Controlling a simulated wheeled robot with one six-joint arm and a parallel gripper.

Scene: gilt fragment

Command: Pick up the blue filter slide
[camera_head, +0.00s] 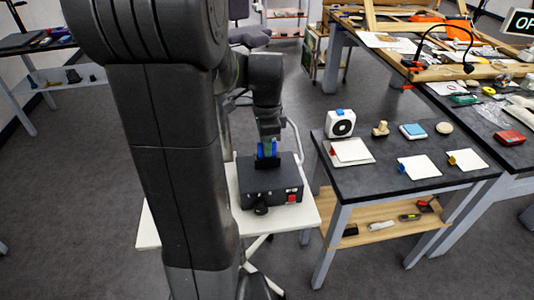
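A small upright blue piece (261,149), which looks like the blue filter slide, stands at the top of a black box (270,187). The box has a red button and a dark round knob on its front, and it sits on a small white table (222,248). My gripper (268,146) points down right over the box, at the blue piece. The fingers and the blue piece overlap and are too small to tell whether the fingers are closed on it. My arm hides part of the white table.
To the right, a dark side table (380,185) holds white cards, a white device (340,123) with a black dial, a blue-and-white block (412,130) and small wooden pieces. A cluttered workbench (480,90) stands behind it. Floor is open at left.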

